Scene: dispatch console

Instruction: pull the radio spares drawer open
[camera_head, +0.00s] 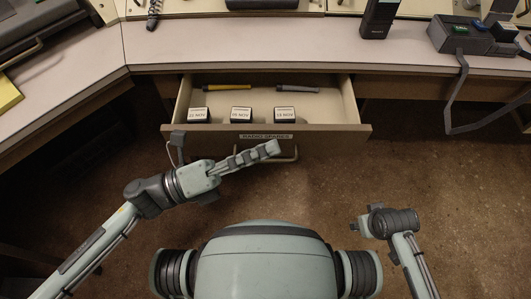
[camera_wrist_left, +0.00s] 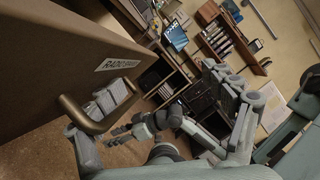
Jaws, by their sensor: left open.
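The radio spares drawer (camera_head: 348,131) is pulled out from under the desk, with its inside showing. Its front carries a "RADIO SPARES" label (camera_head: 266,136) and a bar handle (camera_head: 287,159). In the left wrist view the handle (camera_wrist_left: 96,127) stands out from the drawer front (camera_wrist_left: 60,62). My left gripper (camera_head: 262,153) is open in front of the drawer, its fingers beside the handle. The fingers are spread in the left wrist view (camera_wrist_left: 146,105); I cannot tell whether either touches the bar. My right gripper (camera_head: 372,220) is low at the right, its fingers hidden in the head view.
Three small labelled boxes (camera_head: 241,115), a yellow tool (camera_head: 226,87) and a grey tool (camera_head: 297,89) lie in the drawer. The desk top (camera_head: 230,45) runs above it, with a black radio (camera_head: 379,18) and a device with a hanging strap (camera_head: 462,36). Floor right of the drawer is clear.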

